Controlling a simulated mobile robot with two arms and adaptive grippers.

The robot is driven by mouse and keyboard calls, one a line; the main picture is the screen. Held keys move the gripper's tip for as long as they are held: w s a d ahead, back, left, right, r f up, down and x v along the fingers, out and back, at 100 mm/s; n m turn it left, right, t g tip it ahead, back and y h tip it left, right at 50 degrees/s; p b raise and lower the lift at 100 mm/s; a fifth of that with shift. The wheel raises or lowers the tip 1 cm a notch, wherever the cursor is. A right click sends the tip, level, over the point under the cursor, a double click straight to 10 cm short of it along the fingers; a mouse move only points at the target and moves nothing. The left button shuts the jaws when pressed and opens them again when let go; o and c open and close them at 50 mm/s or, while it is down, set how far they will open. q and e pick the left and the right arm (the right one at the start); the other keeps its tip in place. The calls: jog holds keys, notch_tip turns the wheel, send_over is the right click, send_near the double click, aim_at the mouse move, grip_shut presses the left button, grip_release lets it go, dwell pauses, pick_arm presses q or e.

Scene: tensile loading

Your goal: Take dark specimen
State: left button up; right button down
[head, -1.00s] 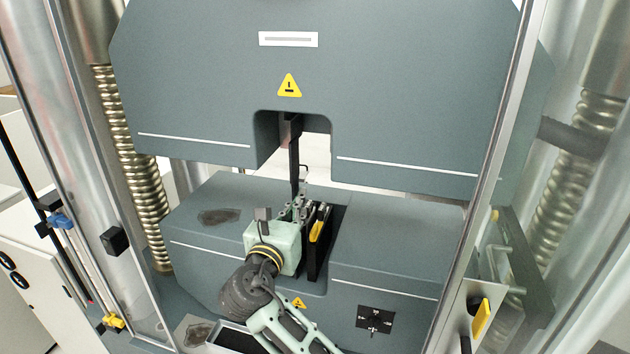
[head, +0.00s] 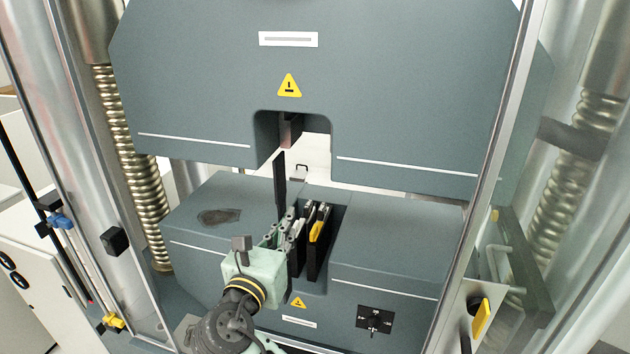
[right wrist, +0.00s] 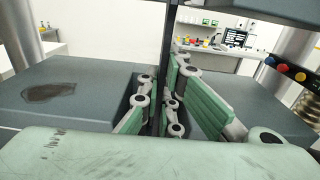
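The dark specimen (head: 280,180) is a thin, upright black strip. Its top end is below and apart from the upper grip (head: 291,130) in the machine's recess. My left gripper is not in view.
The grey upper crosshead (head: 400,90) hangs above, and the lower block (head: 390,235) flanks my gripper. A yellow lever (head: 317,231) is close to its right. Metal columns and a clear-edged frame (head: 490,150) bound the sides.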

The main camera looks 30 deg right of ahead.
jog(key=shift+v, duration=2.05)
jog(key=shift+r, duration=0.1)
